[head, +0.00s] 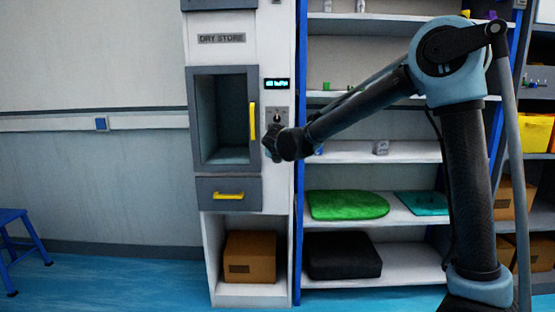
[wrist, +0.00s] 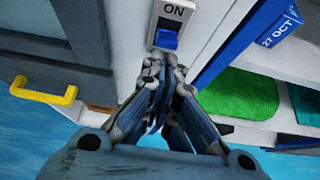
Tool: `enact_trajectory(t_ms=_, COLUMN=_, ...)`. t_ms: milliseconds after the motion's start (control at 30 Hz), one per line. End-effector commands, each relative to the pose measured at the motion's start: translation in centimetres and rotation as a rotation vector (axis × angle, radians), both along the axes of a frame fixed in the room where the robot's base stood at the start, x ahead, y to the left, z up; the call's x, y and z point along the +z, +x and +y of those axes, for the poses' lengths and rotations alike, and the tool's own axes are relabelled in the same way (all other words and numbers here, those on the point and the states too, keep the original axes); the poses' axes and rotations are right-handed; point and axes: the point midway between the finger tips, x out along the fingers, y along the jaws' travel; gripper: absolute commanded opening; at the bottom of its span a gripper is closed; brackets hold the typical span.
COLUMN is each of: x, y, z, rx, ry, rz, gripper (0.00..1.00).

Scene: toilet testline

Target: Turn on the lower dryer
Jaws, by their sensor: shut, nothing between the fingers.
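The dryer (head: 210,130), a white and grey cabinet labelled DRY STORE, stands left of my arm in the head view. Its lit display (head: 277,84) is above a small switch panel (head: 277,113). The wrist view shows the blue switch (wrist: 167,39) under the printed word ON. My gripper (wrist: 165,70) is shut and empty, with its tips just below the switch. Whether they touch it, I cannot tell. In the head view my gripper (head: 271,146) is in front of the cabinet's right side, just below the panel.
The dryer door has a yellow handle (head: 252,122) left of my gripper. A grey drawer (head: 229,194) is below it. Shelves to the right hold a green item (head: 347,205) and a black one (head: 343,256). A blue stool (head: 20,240) stands far left; the floor beside it is clear.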

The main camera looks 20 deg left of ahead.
Motion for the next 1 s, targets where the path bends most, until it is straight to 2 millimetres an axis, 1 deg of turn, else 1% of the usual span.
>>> enact_trajectory(t_ms=300, x=-3.4, y=-0.8, z=-1.2, rx=-0.006, ry=0.000, rz=0.001, gripper=0.00)
enact_trajectory(t_ms=333, x=-2.8, y=-1.1, z=-1.3, rx=-0.005, ry=0.000, rz=0.000, gripper=0.00)
enact_trajectory(t_ms=567, x=-0.6, y=-3.0, z=-2.0, rx=-0.005, ry=0.000, rz=0.001, gripper=0.00)
enact_trajectory(t_ms=800, x=2.1, y=-5.3, z=-3.0, rx=-0.004, ry=0.000, rz=0.000, gripper=0.00)
enact_trajectory(t_ms=1000, x=3.6, y=-6.6, z=-3.5, rx=-0.006, ry=0.000, rz=0.001, gripper=0.00)
